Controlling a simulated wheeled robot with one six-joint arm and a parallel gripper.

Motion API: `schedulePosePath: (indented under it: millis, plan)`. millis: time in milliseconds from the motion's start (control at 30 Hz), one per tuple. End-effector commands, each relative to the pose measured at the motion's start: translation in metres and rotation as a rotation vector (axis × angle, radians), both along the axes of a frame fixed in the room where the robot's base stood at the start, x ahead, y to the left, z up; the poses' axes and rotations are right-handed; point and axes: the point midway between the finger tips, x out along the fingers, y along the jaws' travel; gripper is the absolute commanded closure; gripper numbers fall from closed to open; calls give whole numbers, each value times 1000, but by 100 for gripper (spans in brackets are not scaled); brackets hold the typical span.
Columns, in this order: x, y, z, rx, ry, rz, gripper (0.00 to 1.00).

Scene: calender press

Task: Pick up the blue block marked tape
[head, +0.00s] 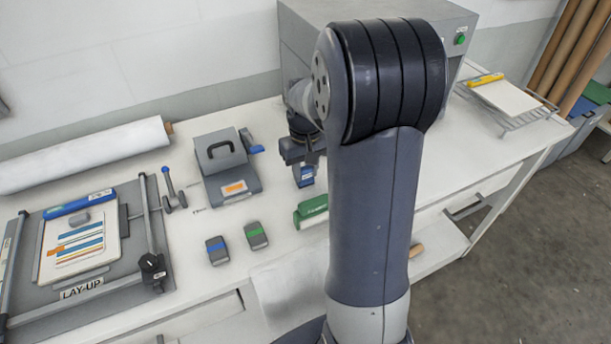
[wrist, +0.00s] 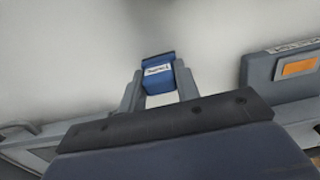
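A small blue block (wrist: 158,77) with a white label sits between the two fingers of my gripper (wrist: 159,85) in the wrist view. The fingers press close against its two sides, and the label print is too small to read surely. In the head view my gripper (head: 303,158) points down over the white table, with the blue block (head: 305,176) at its tips. I cannot tell whether the block touches the table or hangs just above it. My arm covers part of the head view.
A grey press with a handle (head: 228,165) stands left of my gripper. Two small grey blocks, one blue-topped (head: 217,250) and one green-topped (head: 256,235), and a green holder (head: 312,211) lie nearer. The lay-up board (head: 80,290) is far left. A big grey box (head: 300,50) stands behind.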

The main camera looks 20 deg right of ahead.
Motion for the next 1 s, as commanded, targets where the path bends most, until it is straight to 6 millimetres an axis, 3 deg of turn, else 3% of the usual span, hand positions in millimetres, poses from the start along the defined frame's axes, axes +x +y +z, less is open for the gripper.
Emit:
schedulePosePath:
  millis: [267, 567, 1000]
  plan:
    - [0, 0, 0, 0, 0, 0, 92]
    - [1, 0, 7, -1, -3, 0, 92]
    - [1, 0, 85, -1, -3, 0, 92]
